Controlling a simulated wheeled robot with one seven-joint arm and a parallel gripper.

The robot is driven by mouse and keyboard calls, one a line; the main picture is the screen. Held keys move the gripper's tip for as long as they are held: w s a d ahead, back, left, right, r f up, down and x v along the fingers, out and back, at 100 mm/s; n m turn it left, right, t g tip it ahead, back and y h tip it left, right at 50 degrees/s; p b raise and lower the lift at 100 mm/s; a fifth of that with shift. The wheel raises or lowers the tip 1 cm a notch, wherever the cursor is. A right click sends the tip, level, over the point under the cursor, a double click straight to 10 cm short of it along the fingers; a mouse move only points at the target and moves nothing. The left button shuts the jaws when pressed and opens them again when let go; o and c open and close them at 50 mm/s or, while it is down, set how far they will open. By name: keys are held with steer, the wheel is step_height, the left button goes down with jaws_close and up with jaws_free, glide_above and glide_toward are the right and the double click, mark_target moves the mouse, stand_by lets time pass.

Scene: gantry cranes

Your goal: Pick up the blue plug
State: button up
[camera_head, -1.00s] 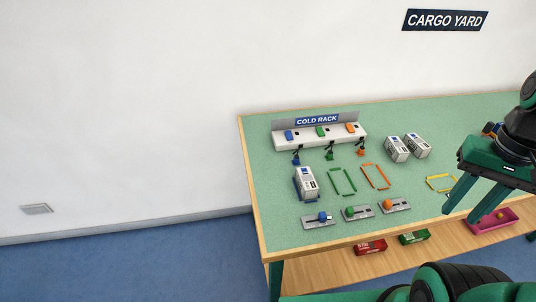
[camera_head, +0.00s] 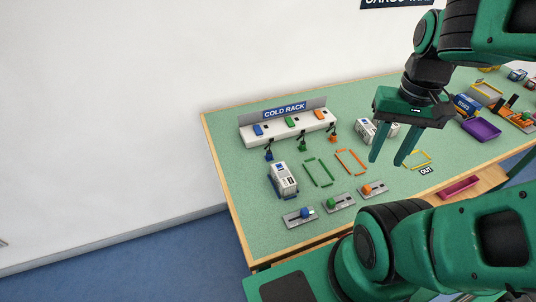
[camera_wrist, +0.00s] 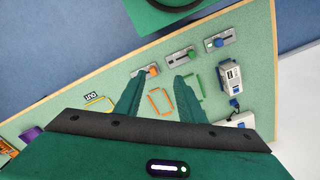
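The blue plug (camera_head: 269,155) stands on the green table in front of the blue socket of the cold rack (camera_head: 326,127), with a dark cable on it. It also shows small in the wrist view (camera_wrist: 234,103), to the right of my fingers. My gripper (camera_head: 388,162) is open and empty. It hangs above the table, well to the right of the blue plug in the head view. In the wrist view my gripper (camera_wrist: 158,82) has its two fingers spread over the table, with nothing between them.
A green plug (camera_head: 302,147) and an orange plug (camera_head: 332,138) stand beside the blue one. A white container (camera_head: 284,179) stands just in front. Levers with blue (camera_head: 307,213), green and orange knobs line the front edge. More white containers (camera_head: 366,130) stand partly behind my gripper.

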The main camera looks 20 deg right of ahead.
steer(key=w+a+m, duration=0.2)
steer(key=w+m, duration=0.1)
steer(key=w, duration=0.5)
steer(key=m+y, duration=0.1)
steer(key=m, duration=0.7)
glide_above(269, 151)
steer(key=d, duration=0.1)
step_height(269, 151, down, 11)
steer(key=shift+a+f, duration=0.2)
steer(key=shift+f, duration=1.35)
steer(key=shift+a+f, duration=0.15)
steer(key=shift+f, duration=1.4)
steer(key=shift+c, duration=0.2)
jaws_close()
